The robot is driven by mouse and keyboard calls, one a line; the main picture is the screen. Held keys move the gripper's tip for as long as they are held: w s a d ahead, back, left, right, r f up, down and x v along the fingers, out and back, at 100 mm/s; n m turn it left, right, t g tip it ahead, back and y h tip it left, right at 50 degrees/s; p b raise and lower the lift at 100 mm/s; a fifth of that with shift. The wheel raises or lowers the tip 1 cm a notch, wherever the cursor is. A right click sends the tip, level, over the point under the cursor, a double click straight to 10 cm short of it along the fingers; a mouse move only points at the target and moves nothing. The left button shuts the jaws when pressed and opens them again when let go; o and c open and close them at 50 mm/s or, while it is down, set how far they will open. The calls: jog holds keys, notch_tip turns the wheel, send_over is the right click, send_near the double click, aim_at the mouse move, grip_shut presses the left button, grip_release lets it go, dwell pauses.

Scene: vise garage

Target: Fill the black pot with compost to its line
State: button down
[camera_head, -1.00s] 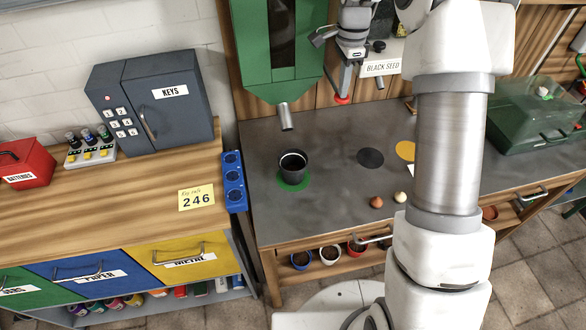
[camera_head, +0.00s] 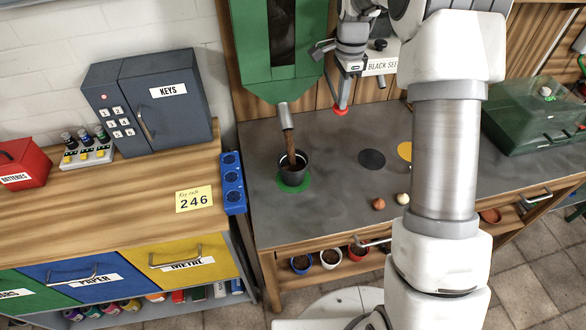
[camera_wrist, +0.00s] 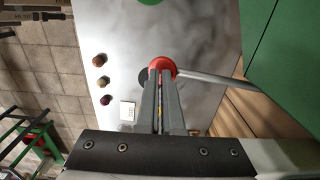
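The black pot (camera_head: 293,168) stands upright on a green disc (camera_head: 308,183) on the grey bench, under the metal spout (camera_head: 285,117) of the green hopper (camera_head: 265,60). A brown stream of compost (camera_head: 290,146) runs from the spout into the pot. The fill line and the compost level cannot be made out. My gripper (camera_head: 341,104) is to the right of the spout, its fingers close together with tips at the red lever knob (camera_head: 340,112). In the wrist view the fingertips (camera_wrist: 163,72) overlap the red knob (camera_wrist: 158,63), and the lever rod runs right toward the hopper.
A black disc (camera_head: 371,159) and a yellow disc (camera_head: 405,150) lie on the bench, with two small bulbs (camera_head: 378,204) in front. A green-lidded box (camera_head: 535,115) stands at right. Small pots (camera_head: 302,264) sit on the shelf below. A key safe (camera_head: 150,100) stands left.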

jog(key=shift+r+p, duration=2.4)
jog(key=shift+r, duration=0.65)
jog(key=shift+f, duration=0.2)
jog(key=shift+f+b, duration=1.9)
jog(key=shift+f, duration=1.1)
jog(key=shift+r, duration=0.15)
jog(key=shift+r+p, duration=0.25)
jog(key=shift+p, duration=0.05)
jog(key=shift+r+p, duration=2.05)
jog(key=shift+r, duration=0.7)
